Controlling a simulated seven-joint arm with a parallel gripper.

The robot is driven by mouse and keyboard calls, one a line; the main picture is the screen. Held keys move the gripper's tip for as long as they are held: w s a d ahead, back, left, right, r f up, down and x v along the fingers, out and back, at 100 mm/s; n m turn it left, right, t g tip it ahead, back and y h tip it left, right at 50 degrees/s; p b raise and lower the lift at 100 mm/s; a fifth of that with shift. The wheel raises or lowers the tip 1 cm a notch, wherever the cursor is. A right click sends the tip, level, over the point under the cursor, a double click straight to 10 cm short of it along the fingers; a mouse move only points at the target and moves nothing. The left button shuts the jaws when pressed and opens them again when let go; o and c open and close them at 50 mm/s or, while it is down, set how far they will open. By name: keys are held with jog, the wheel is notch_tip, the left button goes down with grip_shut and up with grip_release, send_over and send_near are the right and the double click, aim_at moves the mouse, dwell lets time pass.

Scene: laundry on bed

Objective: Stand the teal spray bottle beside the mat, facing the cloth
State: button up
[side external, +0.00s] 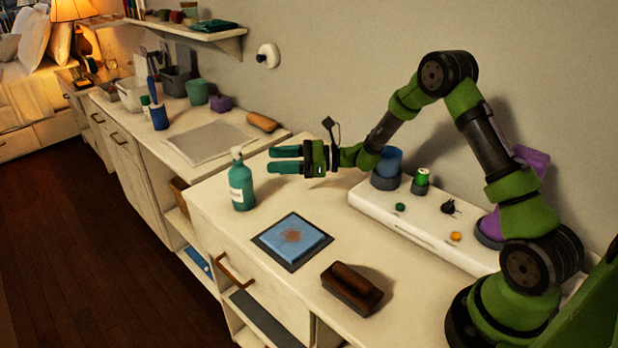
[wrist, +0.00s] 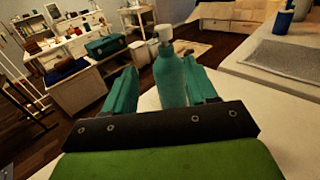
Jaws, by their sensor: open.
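The teal spray bottle (side external: 241,186) stands upright near the far left part of the counter, its white spray head on top. The bottle is apart from the mat. My gripper (side external: 272,160) is open, with its teal fingers pointing left in the side view. In the wrist view the bottle (wrist: 170,78) shows upright beyond and between the fingers (wrist: 162,92), its lower part hidden by the gripper.
A brown brush (side external: 352,288) lies near the front of the counter. A raised white ledge (side external: 420,222) at the back right holds a blue cup (side external: 389,162), a green-topped container and small items. A grey sheet (side external: 212,143) lies on the farther counter.

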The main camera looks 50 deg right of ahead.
jog(key=s+a+r+n+g+h, duration=0.1)
jog(key=s+a+r+n+g, duration=0.35)
jog(key=s+n, duration=0.2)
jog(key=s+a+r+n+g+h, duration=0.1)
jog(key=s+a+r+n+g, duration=0.35)
jog(key=s, duration=0.35)
jog(key=s+d+r+n+t+h, duration=0.2)
jog(key=s+d+n+h, duration=0.1)
jog(key=s, duration=0.5)
jog(key=s+d+r+n+t+h, duration=0.1)
jog(key=s+d+r+n+h, duration=0.1)
jog(key=s+n+h, duration=0.3)
jog(key=s+d+n, duration=0.1)
jog(key=s+n, duration=0.2)
jog(key=shift+s+d+n+t+h, duration=0.15)
jog(key=shift+d+n+t+h, duration=0.15)
jog(key=shift+d+t+h, duration=0.1)
